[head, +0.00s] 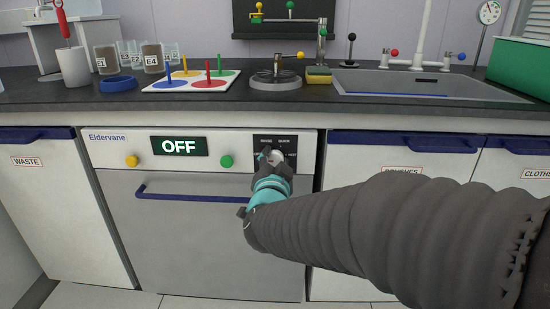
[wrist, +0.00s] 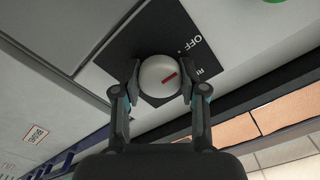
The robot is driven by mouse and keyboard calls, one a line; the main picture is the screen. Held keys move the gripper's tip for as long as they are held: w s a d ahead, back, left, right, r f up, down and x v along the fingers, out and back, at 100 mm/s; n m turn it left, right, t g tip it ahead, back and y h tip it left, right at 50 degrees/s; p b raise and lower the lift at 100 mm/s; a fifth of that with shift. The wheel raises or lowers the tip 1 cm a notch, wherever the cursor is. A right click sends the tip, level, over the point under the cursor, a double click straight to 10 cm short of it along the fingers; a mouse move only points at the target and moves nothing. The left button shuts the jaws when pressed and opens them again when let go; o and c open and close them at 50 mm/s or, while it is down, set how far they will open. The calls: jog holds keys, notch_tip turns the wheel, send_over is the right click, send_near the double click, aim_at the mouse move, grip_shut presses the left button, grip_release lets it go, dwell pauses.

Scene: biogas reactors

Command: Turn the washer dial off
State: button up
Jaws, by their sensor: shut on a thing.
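The washer (head: 215,240) is a white front-loading appliance under the counter, and its display (head: 179,146) reads OFF. Its dial (wrist: 150,72) is a round white knob with a short red mark, on a black panel (wrist: 130,45). In the wrist view the mark slants to the right and slightly up; an OFF label shows at the dial's upper right, and another label lies partly hidden. My gripper (wrist: 158,80) is shut on the dial, one finger on each side. In the head view my gripper (head: 273,160) covers part of the dial and panel.
A yellow button (head: 132,161) and a green button (head: 226,161) sit beside the display. A blue handle (head: 190,194) crosses the washer door. Cabinets stand on both sides. The counter above holds a sink (head: 430,90), a peg board (head: 165,84), beakers and a gas burner.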

dwell(0.4)
jog(key=o, duration=1.2)
jog(key=shift+c, duration=0.2)
jog(key=s, duration=1.2)
jog(key=shift+a, duration=0.2)
